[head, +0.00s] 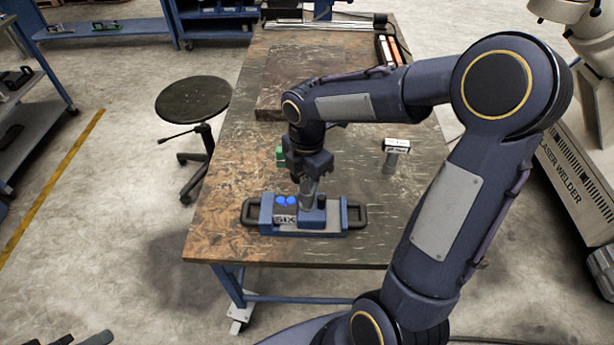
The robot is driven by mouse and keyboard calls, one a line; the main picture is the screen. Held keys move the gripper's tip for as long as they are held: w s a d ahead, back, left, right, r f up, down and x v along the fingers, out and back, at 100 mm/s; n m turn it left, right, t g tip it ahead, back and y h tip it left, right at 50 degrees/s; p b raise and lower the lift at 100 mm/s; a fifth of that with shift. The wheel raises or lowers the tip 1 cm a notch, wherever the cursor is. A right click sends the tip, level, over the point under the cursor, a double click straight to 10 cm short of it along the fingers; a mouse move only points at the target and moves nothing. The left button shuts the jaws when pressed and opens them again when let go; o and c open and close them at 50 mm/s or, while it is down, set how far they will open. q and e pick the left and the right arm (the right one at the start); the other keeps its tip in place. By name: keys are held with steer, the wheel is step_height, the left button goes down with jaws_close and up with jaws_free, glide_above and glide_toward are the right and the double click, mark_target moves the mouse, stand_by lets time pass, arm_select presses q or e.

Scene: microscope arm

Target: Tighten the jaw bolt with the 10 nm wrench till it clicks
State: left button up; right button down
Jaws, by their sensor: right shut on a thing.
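My right gripper (306,178) points down over the front of the workbench. It is shut on a grey upright tool (308,192), which looks like a wrench; its marking cannot be read from here. The tool's lower end is at the blue fixture (268,215), on its right half, beside a dark knob (321,201). Whether it sits on the jaw bolt cannot be told; the bolt is hidden. The fixture has black side handles, two bright blue round spots and a label ending in "SIX". My left gripper is out of view.
The workbench (225,195) has a worn brown top, clear to the left of the fixture. A small green object (280,154) is behind my gripper. A dark flat plate (300,75) lies farther back. A round stool (193,98) stands left of the bench, a laser welder (570,150) to the right.

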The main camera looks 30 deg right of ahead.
steer(key=shift+f+b, duration=0.95)
steer(key=shift+f, duration=0.55)
steer(key=m, duration=0.2)
steer(key=shift+m+b, duration=0.35)
steer(key=shift+m, duration=0.75)
steer(key=m, duration=0.4)
steer(key=shift+b, duration=0.3)
steer(key=shift+r+n, duration=0.1)
steer(key=shift+n, duration=0.2)
steer(key=shift+p, duration=0.3)
